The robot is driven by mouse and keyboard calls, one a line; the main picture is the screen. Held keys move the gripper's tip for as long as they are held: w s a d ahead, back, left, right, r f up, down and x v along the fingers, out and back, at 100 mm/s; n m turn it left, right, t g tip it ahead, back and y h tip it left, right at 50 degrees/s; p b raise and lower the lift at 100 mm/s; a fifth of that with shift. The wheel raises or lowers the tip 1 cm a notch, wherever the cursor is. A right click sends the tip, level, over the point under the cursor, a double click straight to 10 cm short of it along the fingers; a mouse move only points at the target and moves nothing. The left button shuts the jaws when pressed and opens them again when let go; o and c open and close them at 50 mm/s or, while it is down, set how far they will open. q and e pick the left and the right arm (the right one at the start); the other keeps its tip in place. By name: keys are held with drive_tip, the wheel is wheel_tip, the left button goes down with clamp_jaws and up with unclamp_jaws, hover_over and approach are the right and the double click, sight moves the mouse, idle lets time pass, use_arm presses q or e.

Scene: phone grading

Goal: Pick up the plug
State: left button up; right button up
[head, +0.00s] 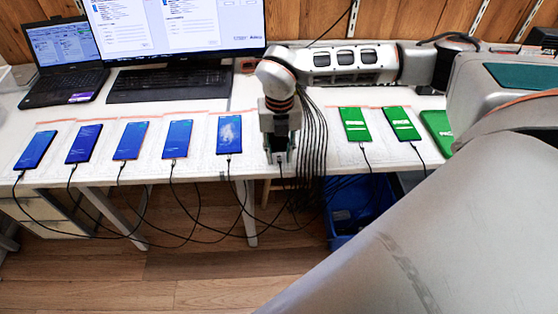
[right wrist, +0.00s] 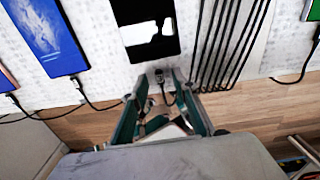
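My right gripper (head: 280,158) reaches down at the table's front edge, between the blue-screen phones and the green-screen phones. In the right wrist view its two teal fingers (right wrist: 163,88) stand apart, one on each side of a small dark plug (right wrist: 160,77) with a black cable. I see a gap between the plug and the fingers, so the gripper looks open. The plug lies just below the near end of a phone with a black and white screen (right wrist: 130,12); I cannot tell whether they touch. The gripper hides this phone in the head view. My left gripper is not in view.
Several blue-screen phones (head: 181,138) with cables lie to the left; green-screen phones (head: 355,124) lie to the right. A bundle of black cables (head: 313,140) hangs close beside my right gripper. A laptop (head: 64,85) and keyboard (head: 170,85) stand behind. A blue bin (head: 345,240) is below.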

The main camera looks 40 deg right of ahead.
drive_tip(key=shift+f, duration=0.2)
idle(0.7)
clamp_jaws()
